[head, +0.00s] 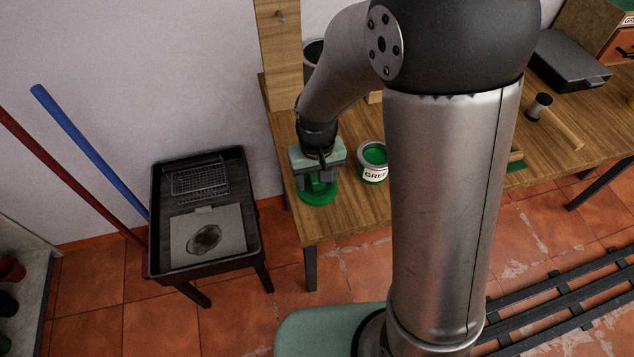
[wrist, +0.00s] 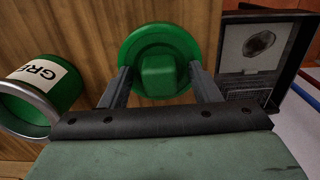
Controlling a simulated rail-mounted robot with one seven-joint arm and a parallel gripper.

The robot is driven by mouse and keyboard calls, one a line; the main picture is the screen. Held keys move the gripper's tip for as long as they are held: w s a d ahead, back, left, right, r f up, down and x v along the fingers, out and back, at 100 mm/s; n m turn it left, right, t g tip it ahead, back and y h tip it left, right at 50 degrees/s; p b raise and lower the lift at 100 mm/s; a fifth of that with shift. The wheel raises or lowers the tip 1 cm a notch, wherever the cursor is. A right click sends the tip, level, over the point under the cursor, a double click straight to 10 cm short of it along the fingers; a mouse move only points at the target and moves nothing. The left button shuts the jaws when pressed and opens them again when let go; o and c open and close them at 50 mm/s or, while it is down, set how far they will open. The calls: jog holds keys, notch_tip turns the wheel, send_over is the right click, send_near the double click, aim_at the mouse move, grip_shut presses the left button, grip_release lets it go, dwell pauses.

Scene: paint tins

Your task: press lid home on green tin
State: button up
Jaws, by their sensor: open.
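The green tin (head: 373,176) stands upright and uncovered on the bench, with green paint showing inside and a white label. It also shows at the left of the wrist view (wrist: 60,87). The round green lid (head: 318,196), with a block-shaped knob, lies at the bench's left end, left of the tin. In the wrist view the lid (wrist: 133,50) is straight ahead. My gripper (head: 319,181) is over the lid, open, with one finger on each side of the knob (wrist: 158,75). I cannot tell whether the fingers touch it.
A black tray stand (head: 158,215) stands left of the wooden bench (head: 345,222), beyond a gap. A grey cylinder (head: 314,50) stands behind my arm. A mallet (head: 555,122) and a dark case (head: 570,62) lie farther right. Bare bench separates lid and tin.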

jog(key=c, duration=1)
jog(key=shift+c, duration=0.2)
